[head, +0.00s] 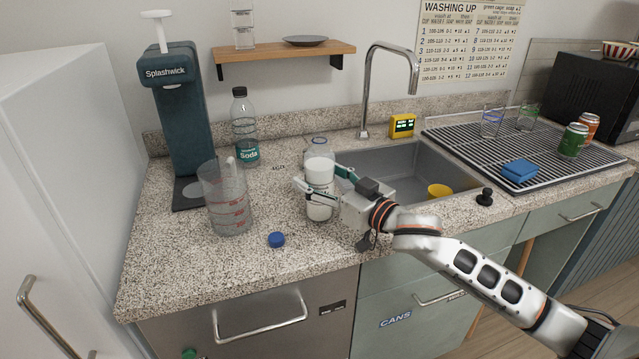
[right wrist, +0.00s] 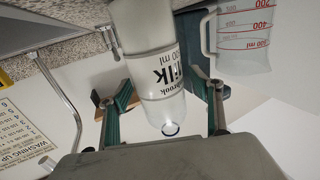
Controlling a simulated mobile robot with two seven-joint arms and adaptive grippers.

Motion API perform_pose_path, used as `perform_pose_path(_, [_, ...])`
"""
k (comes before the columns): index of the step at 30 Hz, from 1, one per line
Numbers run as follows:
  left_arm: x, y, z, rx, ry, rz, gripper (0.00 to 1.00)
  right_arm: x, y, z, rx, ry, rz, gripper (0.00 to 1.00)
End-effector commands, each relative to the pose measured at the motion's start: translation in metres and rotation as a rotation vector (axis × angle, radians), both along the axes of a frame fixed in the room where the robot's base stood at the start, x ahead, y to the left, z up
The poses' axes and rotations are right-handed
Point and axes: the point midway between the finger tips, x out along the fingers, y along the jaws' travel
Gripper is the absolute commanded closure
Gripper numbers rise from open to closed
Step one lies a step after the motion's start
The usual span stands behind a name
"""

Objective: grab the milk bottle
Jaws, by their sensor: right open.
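The milk bottle (head: 319,172) stands upright on the counter in front of the sink, clear at the neck and white below. The right wrist view shows it upside down (right wrist: 155,50), with black lettering and its neck towards the bottom of the picture. My right gripper (head: 320,185) reaches in from the right, open, with a finger on either side of the bottle. In the right wrist view the bottle lies between the two green-padded fingers (right wrist: 162,95), with gaps visible on both sides. My left gripper is not in view.
A measuring jug (head: 229,205) and a blue cap (head: 276,240) are left of the bottle. A soda bottle (head: 245,130) and a Splashwick machine (head: 180,120) stand behind. The sink (head: 400,165) holds a yellow cup (head: 438,191). A drying rack (head: 470,140) is at right.

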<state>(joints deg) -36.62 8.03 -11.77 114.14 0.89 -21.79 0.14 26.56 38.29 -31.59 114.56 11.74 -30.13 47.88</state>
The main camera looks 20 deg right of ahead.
Motion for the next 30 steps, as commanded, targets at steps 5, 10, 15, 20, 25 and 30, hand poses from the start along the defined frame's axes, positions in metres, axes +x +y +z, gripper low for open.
perform_pose_path(5, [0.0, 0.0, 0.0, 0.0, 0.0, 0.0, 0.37, 0.0, 0.0, 0.0, 0.0, 0.0, 0.0, 0.67])
perform_pose_path(10, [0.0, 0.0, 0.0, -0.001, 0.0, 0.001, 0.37, 0.0, 0.0, 0.002, 0.001, -0.004, 0.0, 0.92])
perform_pose_path(15, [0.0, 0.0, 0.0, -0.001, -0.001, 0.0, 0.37, 0.0, 0.0, 0.002, 0.001, -0.004, 0.0, 0.92])
perform_pose_path(20, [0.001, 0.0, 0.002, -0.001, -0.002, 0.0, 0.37, 0.0, 0.0, 0.008, 0.0, -0.005, -0.001, 0.92])
perform_pose_path(25, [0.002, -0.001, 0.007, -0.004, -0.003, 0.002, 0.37, 0.0, 0.0, 0.027, 0.001, -0.009, 0.0, 0.92])
perform_pose_path(30, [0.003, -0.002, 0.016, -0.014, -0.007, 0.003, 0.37, 0.0, -0.001, 0.059, 0.001, -0.012, 0.0, 0.92])
